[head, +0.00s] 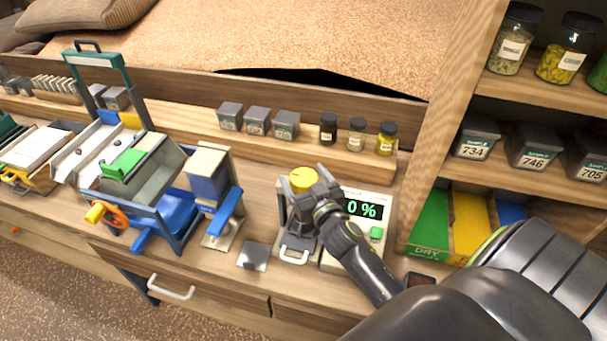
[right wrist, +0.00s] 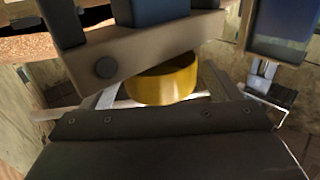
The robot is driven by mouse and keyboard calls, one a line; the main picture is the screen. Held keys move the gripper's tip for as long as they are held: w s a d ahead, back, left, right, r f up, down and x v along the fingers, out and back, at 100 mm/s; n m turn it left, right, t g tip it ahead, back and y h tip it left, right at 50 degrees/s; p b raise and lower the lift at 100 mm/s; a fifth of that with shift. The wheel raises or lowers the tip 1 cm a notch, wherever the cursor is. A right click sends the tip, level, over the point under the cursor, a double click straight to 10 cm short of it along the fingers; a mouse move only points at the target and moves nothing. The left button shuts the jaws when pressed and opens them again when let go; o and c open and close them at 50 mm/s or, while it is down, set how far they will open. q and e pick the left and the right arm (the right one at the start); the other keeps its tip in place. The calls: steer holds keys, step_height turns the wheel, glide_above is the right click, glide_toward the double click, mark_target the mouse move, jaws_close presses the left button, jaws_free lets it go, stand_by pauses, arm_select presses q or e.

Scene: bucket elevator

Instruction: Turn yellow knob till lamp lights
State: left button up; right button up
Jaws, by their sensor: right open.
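The yellow knob (head: 302,180) is a round cap on top of a small grey device at the bench, left of a display box (head: 384,204) that reads 0 %. My right gripper (head: 309,197) is open at the knob, with its fingers beside and in front of it. In the right wrist view the knob (right wrist: 165,82) shows as a yellow cylinder close to the gripper parts. I cannot tell whether the fingers touch it. My left gripper is not in view.
A blue-handled machine (head: 207,187) stands left of the knob device. A metal plate (head: 253,256) lies in front. Grey boxes and small jars (head: 357,134) line the ledge behind. A shelf (head: 437,125) with jars and sample bins rises on the right.

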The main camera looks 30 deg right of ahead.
steer(key=shift+w, duration=0.25)
steer(key=shift+c, duration=0.4)
